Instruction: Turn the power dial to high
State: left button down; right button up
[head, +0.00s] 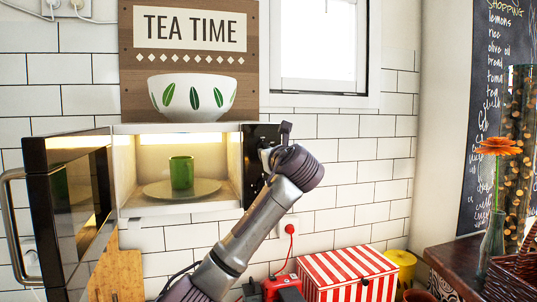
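The microwave (219,131) stands against the tiled wall with its door (68,205) swung open to the left. Its dark control panel (262,133) is on the right side of the front. The power dial cannot be made out; my arm covers much of the panel. My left arm reaches up from the lower left of centre. Its wrist bends at the panel, and the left gripper (268,157) is close to the panel, mostly hidden by the wrist. I cannot tell whether it touches the dial or how its fingers stand. My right gripper is out of view.
A green cup (181,172) stands on the plate (160,190) inside the lit microwave. A white bowl (192,97) with green leaves sits on top. A red-striped box (347,275) is below right. A flower vase (493,243) stands on the dark counter at right.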

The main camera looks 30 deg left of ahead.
pick_arm(q)
jog(key=shift+s+a+r+m, duration=0.2)
jog(key=shift+r+m, duration=0.2)
jog(key=shift+m, duration=0.5)
jog(key=c, duration=1)
grip_release()
jog(key=shift+f, duration=0.2)
jog(key=shift+o, duration=1.4)
jog(key=shift+w+f, duration=0.2)
jog(key=shift+w, duration=0.05)
jog(key=v, duration=1.2)
